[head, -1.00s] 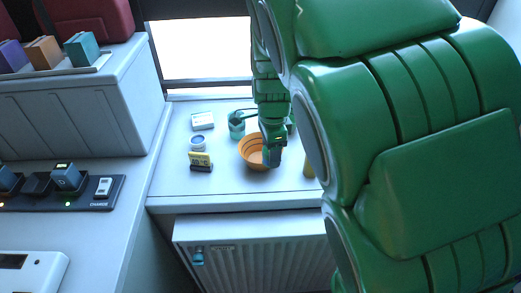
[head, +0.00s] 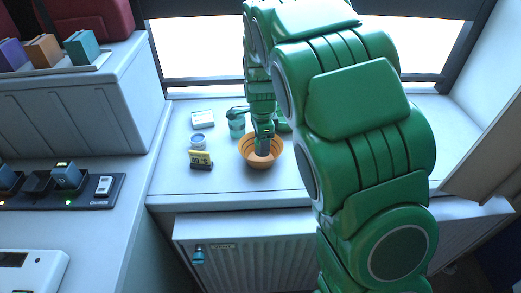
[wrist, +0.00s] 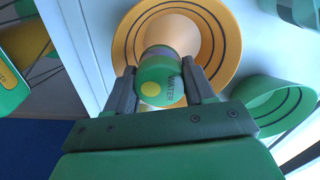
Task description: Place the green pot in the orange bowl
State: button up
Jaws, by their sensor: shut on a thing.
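In the wrist view my gripper (wrist: 163,85) is shut on the green pot (wrist: 158,77), which has a round green face with a yellow dot and the word WATER. The pot is between both fingers, in front of the orange bowl's (wrist: 226,62) opening. In the head view my gripper (head: 263,152) points down at the orange bowl (head: 262,163) on the white counter. The pot cannot be made out there. I cannot tell whether the pot touches the bowl's inside.
A yellow-and-black box (head: 201,159), a small blue-white tub (head: 197,142) and a white box (head: 203,119) are to the left. A green bowl (wrist: 278,102) shows right in the wrist view. The counter's left front is clear.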

jog(key=shift+w+a+f, duration=0.2)
jog(key=shift+w+f, duration=0.8)
jog(key=shift+f, duration=1.6)
jog(key=shift+f, duration=0.1)
jog(key=o, duration=0.9)
jog(key=shift+c, duration=0.2)
notch_tip(320, 180, up, 12)
jog(key=shift+r, duration=0.15)
